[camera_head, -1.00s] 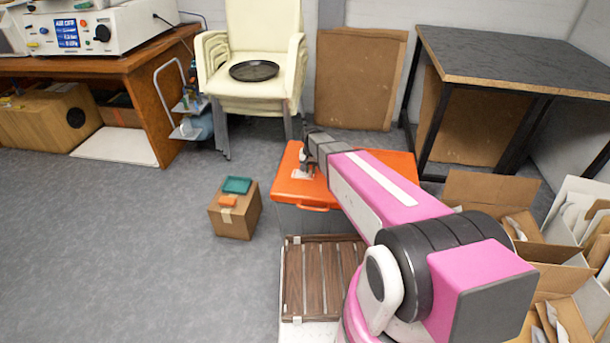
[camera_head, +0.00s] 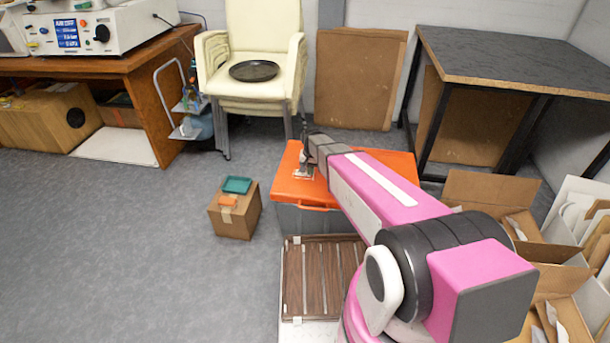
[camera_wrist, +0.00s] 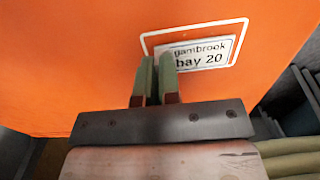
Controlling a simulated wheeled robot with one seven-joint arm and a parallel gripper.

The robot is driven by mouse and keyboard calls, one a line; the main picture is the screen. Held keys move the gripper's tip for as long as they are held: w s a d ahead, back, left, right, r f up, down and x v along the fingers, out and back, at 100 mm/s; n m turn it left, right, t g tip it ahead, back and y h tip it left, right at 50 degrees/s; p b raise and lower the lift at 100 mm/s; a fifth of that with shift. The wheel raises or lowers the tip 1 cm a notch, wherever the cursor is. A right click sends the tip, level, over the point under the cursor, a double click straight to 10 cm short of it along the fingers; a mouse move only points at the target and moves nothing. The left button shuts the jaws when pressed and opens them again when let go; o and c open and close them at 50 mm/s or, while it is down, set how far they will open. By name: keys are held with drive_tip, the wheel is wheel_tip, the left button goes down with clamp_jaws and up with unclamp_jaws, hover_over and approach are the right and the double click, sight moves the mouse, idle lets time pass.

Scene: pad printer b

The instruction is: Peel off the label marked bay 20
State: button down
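The label (camera_wrist: 203,55) reads "gambrook bay 20". It is a white plate with dark print, inside a white outlined frame on the orange lid (camera_wrist: 75,60). In the head view the lid (camera_head: 382,165) tops a grey box, and a small white patch shows by my gripper (camera_head: 305,163). In the wrist view my gripper (camera_wrist: 157,62) has its two green fingers close together, with a narrow gap between the tips. The tips are at the label's left end, and the right finger hides part of its edge. Whether they touch it is not clear.
A slatted brown crate (camera_head: 323,275) stands in front of the orange-lidded box. A small cardboard box (camera_head: 234,217) is to its left. Open cartons (camera_head: 490,190) crowd the right. Stacked cream chairs (camera_head: 262,35) are behind. The grey floor at left is clear.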

drive_tip(key=shift+r, duration=2.7)
drive_tip(key=shift+r, duration=1.5)
